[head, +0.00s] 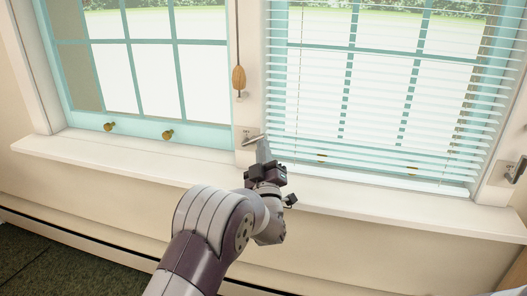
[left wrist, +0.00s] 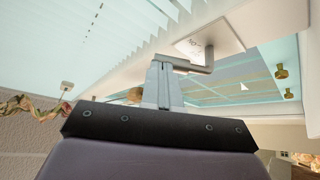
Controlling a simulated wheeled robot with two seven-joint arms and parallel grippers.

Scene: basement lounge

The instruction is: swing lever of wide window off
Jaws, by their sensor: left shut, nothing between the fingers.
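A metal lever (head: 254,139) sits on a pale plate on the post between two teal-framed windows. In the left wrist view the lever (left wrist: 199,69) is a grey bent bar, its arm reaching left from the plate (left wrist: 208,42). My left gripper (head: 262,147) is shut and empty, its fingertips at the lever. In the left wrist view the shut fingers (left wrist: 158,70) overlap the lever's free end; I cannot tell whether they touch it. The right window (head: 390,95) is behind lowered blinds; the left window (head: 130,60) is uncovered. My right gripper is out of view.
A window sill (head: 110,153) runs below both windows. A wooden cord pull (head: 238,78) hangs above the lever. Brass knobs (head: 167,134) sit on the left window's lower frame. A dark lever (head: 518,170) is on the far right post.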

